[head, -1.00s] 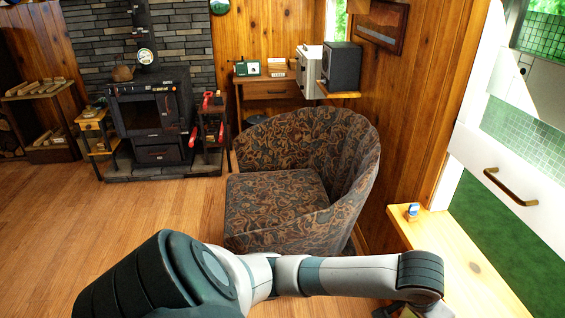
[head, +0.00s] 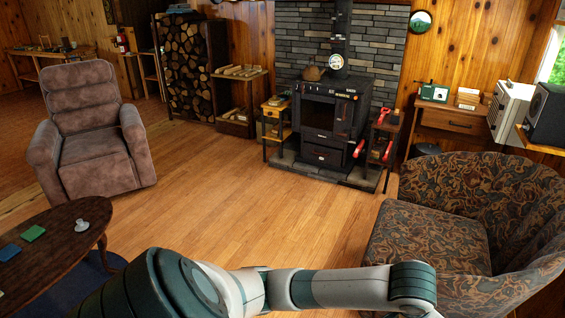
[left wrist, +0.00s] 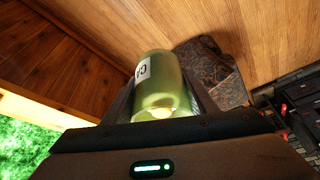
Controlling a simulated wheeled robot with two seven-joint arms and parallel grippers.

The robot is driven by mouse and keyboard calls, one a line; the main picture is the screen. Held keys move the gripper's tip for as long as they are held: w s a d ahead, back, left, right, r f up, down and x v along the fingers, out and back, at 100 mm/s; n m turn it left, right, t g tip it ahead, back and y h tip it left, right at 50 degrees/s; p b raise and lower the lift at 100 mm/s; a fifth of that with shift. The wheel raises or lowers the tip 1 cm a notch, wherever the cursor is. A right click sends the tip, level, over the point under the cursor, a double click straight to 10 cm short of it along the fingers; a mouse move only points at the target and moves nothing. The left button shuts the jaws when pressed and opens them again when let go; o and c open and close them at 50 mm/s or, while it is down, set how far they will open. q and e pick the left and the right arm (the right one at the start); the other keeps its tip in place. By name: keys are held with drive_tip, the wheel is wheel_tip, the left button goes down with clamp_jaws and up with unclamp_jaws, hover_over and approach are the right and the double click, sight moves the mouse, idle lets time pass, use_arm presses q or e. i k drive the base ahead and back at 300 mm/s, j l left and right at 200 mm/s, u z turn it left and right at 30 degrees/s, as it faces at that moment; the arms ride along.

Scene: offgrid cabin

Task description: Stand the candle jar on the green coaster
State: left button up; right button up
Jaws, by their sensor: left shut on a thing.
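The candle jar (left wrist: 160,85) is green glass with a white label and shows in the left wrist view. My left gripper (left wrist: 158,100) is shut on it, with a finger on either side. In the head view only my left arm shows across the bottom; the gripper and jar are out of that picture. The green coaster (head: 33,233) lies flat on the dark oval table (head: 62,252) at the lower left, far from the jar. Nothing stands on the coaster. My right gripper is not in view.
A brown armchair (head: 90,135) stands behind the table. A patterned armchair (head: 430,240) is at the right, near my arm. The wooden floor (head: 240,195) between is clear.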

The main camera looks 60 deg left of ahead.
sight(33, 232)
drive_tip(key=k+j+u, duration=0.15)
drive_tip(key=j+u, duration=0.6)
drive_tip(key=u, duration=0.15)
drive_tip(key=j+u, duration=0.6)
drive_tip(key=j, duration=0.3)
drive_tip(key=i+j+u, duration=0.2)
drive_tip(key=j, duration=0.25)
drive_tip(key=j+u, duration=0.15)
drive_tip(key=j, duration=0.3)
drive_tip(key=i+j+u, duration=0.15)
drive_tip(key=j, duration=0.25)
drive_tip(key=i+j, duration=0.15)
drive_tip(key=j, duration=0.25)
drive_tip(key=i+j, duration=0.15)
drive_tip(key=j, duration=0.25)
drive_tip(key=i+j, duration=0.15)
drive_tip(key=j, duration=0.25)
drive_tip(key=i+j, duration=0.15)
drive_tip(key=j, duration=0.2)
drive_tip(key=i+j, duration=0.15)
drive_tip(key=j, duration=0.25)
drive_tip(key=u, duration=0.05)
